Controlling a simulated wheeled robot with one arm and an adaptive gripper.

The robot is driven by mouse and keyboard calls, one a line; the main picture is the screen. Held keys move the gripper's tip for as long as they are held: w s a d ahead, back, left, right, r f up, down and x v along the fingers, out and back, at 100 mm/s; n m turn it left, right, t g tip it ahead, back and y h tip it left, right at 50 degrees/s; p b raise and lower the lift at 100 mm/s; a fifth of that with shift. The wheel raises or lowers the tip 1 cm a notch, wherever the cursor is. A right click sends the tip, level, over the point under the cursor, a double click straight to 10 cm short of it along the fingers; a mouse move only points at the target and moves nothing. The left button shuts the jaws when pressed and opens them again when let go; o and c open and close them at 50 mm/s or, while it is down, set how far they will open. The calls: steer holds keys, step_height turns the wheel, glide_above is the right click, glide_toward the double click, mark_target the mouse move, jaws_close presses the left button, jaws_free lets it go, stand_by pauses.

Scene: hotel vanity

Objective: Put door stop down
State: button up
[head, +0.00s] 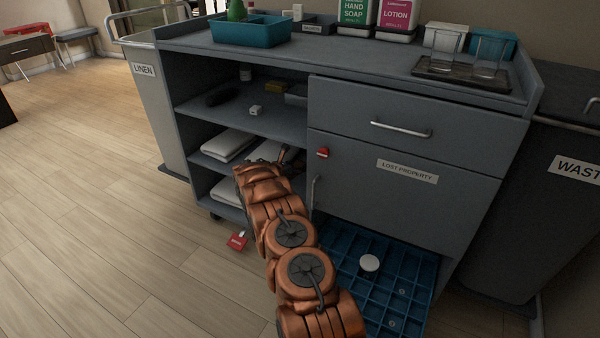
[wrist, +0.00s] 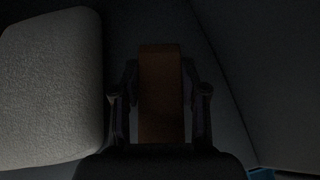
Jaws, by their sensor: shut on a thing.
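My gripper (head: 291,157) reaches into the open left side of the grey cart (head: 420,92), near the shelf with folded white towels. In the wrist view my gripper (wrist: 160,98) is shut on a brown wedge-like block, the door stop (wrist: 161,75), with one finger on each side. The door stop is held close to a dark surface; whether it touches is too dim to tell. A pale towel (wrist: 50,88) lies just left of the gripper. In the head view my arm and the cart hide the door stop.
Folded towels (head: 228,145) lie on the lower shelves. The lost property door (head: 400,190) is right of my arm. A blue gridded tray (head: 425,280) sits below it. A red tag (head: 237,241) lies on the floor.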

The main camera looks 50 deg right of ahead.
mark_target(300, 175)
steer(key=shift+x, duration=0.9)
steer(key=shift+w+d+r, duration=0.25)
steer(key=shift+w+d, duration=0.05)
steer(key=shift+d, duration=0.15)
steer(key=shift+d+f, duration=0.15)
steer(key=shift+d, duration=0.15)
steer(key=shift+f+b, duration=0.55)
steer(key=shift+f, duration=1.1)
steer(key=shift+f, duration=0.2)
steer(key=o, duration=1.2)
steer(key=shift+c, duration=0.2)
steer(key=shift+r, duration=0.1)
